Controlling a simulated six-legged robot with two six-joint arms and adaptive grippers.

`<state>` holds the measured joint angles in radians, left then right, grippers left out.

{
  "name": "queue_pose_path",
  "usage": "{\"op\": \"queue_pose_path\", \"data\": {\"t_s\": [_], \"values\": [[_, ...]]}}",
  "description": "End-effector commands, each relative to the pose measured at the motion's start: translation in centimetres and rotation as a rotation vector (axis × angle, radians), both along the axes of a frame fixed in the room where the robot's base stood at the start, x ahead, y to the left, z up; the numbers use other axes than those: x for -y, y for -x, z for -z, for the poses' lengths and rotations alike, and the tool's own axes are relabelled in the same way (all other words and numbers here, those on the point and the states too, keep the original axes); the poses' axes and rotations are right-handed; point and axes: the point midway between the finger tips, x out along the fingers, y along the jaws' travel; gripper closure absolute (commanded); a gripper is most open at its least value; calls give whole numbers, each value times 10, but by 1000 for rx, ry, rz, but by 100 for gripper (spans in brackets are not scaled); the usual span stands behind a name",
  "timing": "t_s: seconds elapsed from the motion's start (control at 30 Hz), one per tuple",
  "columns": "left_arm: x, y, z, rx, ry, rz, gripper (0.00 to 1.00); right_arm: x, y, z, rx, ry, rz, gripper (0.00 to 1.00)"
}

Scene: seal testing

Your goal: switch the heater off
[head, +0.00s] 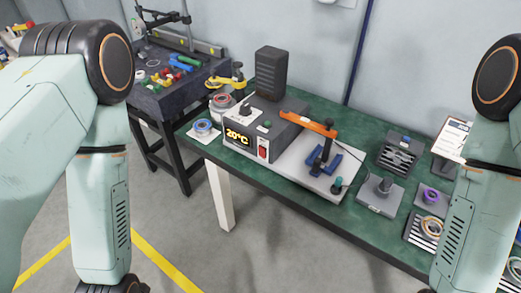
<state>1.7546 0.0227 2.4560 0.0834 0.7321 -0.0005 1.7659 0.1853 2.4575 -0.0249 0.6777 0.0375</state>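The heater (285,137) appears to be the grey box on the green bench, with a lit display (237,137) reading 20°C on its front. A red switch (263,149) sits to the right of the display. Its rocker position is too small to tell. A knob (245,109) is on the top of the box. My two arms come down at the left and right sides of the view. Both grippers are out of view, and neither arm touches the box.
An orange-handled clamp (318,127) stands on a pale plate beside the box. A dark ribbed block (271,72) stands behind. A dark table (180,95) with coloured parts is further left. The floor in front is clear.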

Motion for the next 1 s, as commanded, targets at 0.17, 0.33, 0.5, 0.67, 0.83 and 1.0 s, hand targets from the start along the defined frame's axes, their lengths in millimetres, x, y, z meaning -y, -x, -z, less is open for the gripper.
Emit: {"op": "queue_pose_path", "data": {"t_s": [0.17,0.33,0.5,0.67,0.83,1.0], "values": [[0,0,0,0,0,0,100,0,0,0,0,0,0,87],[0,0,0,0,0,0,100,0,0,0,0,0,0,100],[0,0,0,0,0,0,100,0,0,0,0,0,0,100],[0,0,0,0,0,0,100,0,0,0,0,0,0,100],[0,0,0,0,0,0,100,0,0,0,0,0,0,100],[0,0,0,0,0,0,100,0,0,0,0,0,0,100]]}}
